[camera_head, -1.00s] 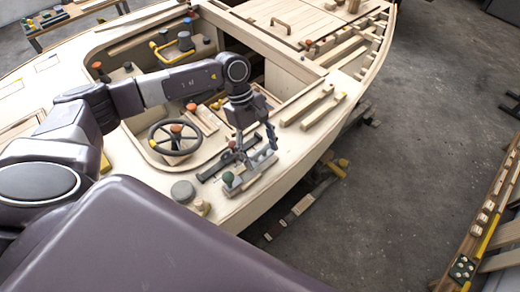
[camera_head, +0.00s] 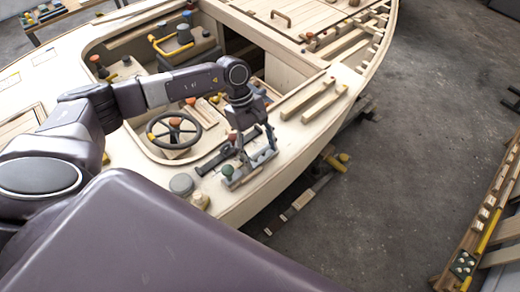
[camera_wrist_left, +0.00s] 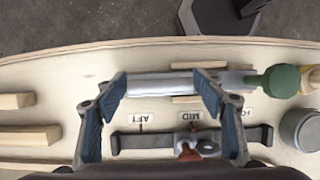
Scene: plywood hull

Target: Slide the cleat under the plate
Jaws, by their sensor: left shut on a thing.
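The sliding cleat, a small grey piece with a red knob (camera_wrist_left: 190,152), sits on a dark rail (camera_wrist_left: 140,143) near the MID label plate (camera_wrist_left: 189,116). The AFT plate (camera_wrist_left: 141,117) is to the left; another plate (camera_wrist_left: 240,116) is partly hidden to the right. In the head view the red knob (camera_head: 232,137) and rail (camera_head: 215,160) lie on the side deck. A green knob (camera_wrist_left: 281,82) is at the bar's right end. My right gripper is out of view.
A grey round cap (camera_head: 181,184) stands near the rail, and a steering wheel (camera_head: 173,132) is inboard of it. Wooden strips (camera_head: 318,105) lie on the deck farther along. The hull edge drops to open floor (camera_head: 410,150).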

